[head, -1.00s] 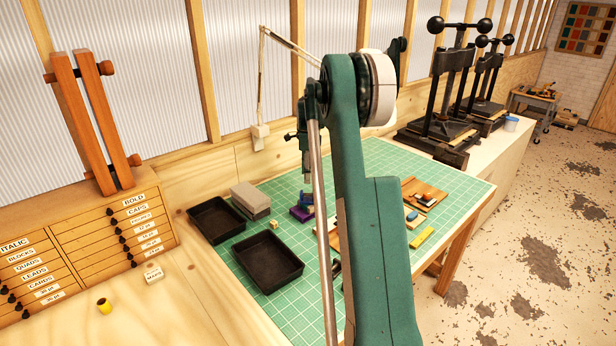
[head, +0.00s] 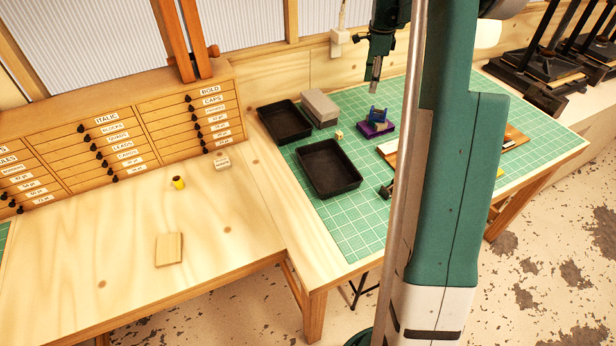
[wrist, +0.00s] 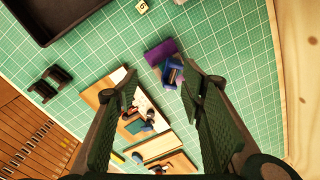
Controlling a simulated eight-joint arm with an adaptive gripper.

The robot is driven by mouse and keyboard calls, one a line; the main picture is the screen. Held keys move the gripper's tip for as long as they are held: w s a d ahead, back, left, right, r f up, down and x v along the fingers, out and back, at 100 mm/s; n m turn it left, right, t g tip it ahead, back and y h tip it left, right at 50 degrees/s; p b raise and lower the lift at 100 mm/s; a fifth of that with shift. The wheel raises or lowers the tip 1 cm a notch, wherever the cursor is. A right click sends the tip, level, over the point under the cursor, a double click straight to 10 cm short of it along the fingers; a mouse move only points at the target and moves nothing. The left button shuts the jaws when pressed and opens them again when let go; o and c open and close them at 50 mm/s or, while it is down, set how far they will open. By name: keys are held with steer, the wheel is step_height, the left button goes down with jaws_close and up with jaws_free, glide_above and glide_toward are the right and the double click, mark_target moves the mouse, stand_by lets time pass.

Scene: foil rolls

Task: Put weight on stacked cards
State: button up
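My gripper (wrist: 160,72) is open and empty in the wrist view, its two dark fingers spread above the green mat. In the head view my gripper (head: 375,88) points down near the back of the mat. A blue object (head: 377,115), perhaps the weight, sits on a purple slab (head: 372,130); in the wrist view the blue object (wrist: 172,73) and purple slab (wrist: 158,52) lie beyond the fingertips, apparently untouched. A grey stack (head: 321,108) stands beside the black trays. A flat tan stack (head: 169,250) lies on the left bench. I cannot tell which stack is the cards.
Two black trays (head: 278,121) (head: 329,168) lie on the green mat (head: 352,220). A small cube (head: 338,134) is near them. Wooden boards (wrist: 165,145) with tools lie right of the slab. A yellow cup (head: 178,182) and label block (head: 222,163) stand before the drawers. The left bench is mostly clear.

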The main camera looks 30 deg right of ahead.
steer(key=s+a+r+n+t, duration=0.1)
steer(key=s+a+r+n, duration=0.35)
steer(key=a, duration=0.55)
steer(key=s+a+r+n+t, duration=0.1)
steer(key=s+a+r+n, duration=0.2)
steer(key=s+a+r, duration=0.45)
steer(key=s+a+r+n+t, duration=0.1)
steer(key=s+a+r+n, duration=0.2)
steer(key=a, duration=0.8)
steer(key=s+a+f+n+t, duration=0.1)
steer(key=s+a+f+n, duration=0.3)
steer(key=s+a+n, duration=0.3)
steer(key=s+a+f+n+t, duration=0.2)
steer(key=s+a+f+n, duration=0.2)
steer(key=s+a+n, duration=0.3)
steer(key=s+a, duration=0.5)
steer(key=s, duration=0.6)
steer(key=shift+s+t, duration=0.2)
steer(key=shift+t, duration=0.1)
